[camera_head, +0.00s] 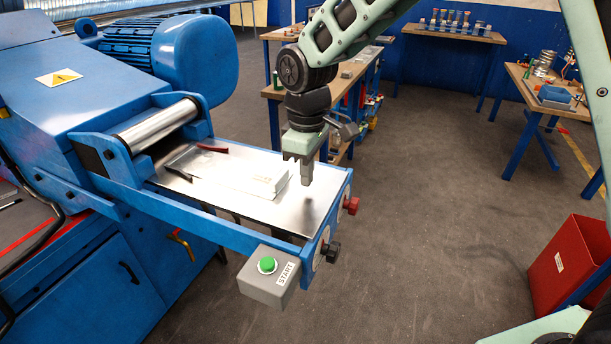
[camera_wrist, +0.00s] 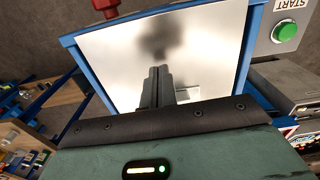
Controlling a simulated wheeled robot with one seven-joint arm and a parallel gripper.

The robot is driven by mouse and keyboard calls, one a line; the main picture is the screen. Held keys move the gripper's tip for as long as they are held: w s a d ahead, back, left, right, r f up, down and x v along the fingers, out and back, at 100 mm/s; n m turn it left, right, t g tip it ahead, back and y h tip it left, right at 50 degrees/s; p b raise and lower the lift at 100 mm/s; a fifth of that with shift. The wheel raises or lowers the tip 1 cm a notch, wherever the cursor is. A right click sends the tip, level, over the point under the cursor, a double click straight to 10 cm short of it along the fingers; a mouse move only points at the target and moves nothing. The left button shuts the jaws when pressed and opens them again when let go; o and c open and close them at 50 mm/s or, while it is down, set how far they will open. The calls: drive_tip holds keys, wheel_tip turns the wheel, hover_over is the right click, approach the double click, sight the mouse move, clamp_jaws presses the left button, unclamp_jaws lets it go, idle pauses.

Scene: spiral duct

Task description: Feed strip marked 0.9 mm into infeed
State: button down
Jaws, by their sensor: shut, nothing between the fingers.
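My gripper (camera_head: 306,180) is over the right end of the metal infeed table (camera_head: 310,208). Its fingers are shut and empty, pointing down; they also show in the wrist view (camera_wrist: 158,72). A pale flat strip (camera_head: 250,175) lies on the table just left of my gripper, with a small mark near its right end. I cannot read the mark. In the wrist view a pale patch (camera_wrist: 190,92) shows beside the fingers, partly hidden by them. The infeed roller (camera_head: 158,125) is at the left end of the table, on the blue machine (camera_head: 60,85).
Blue side rails edge the table. A grey box with a green START button (camera_head: 267,265) hangs at the front. A red bin (camera_head: 565,262) stands at right; the floor between is clear.

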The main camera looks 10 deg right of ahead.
wheel_tip(320, 180, up, 8)
drive_tip(key=b, duration=0.2)
drive_tip(key=s+d+f+m, duration=0.1)
drive_tip(key=s+f, duration=0.2)
drive_tip(key=s, duration=1)
drive_tip(key=s+d+f+m, duration=0.1)
drive_tip(key=s+f, duration=0.3)
drive_tip(key=s, duration=1)
drive_tip(key=shift+d+m+y, duration=0.3)
drive_tip(key=shift+d+m, duration=0.05)
drive_tip(key=shift+m, duration=0.35)
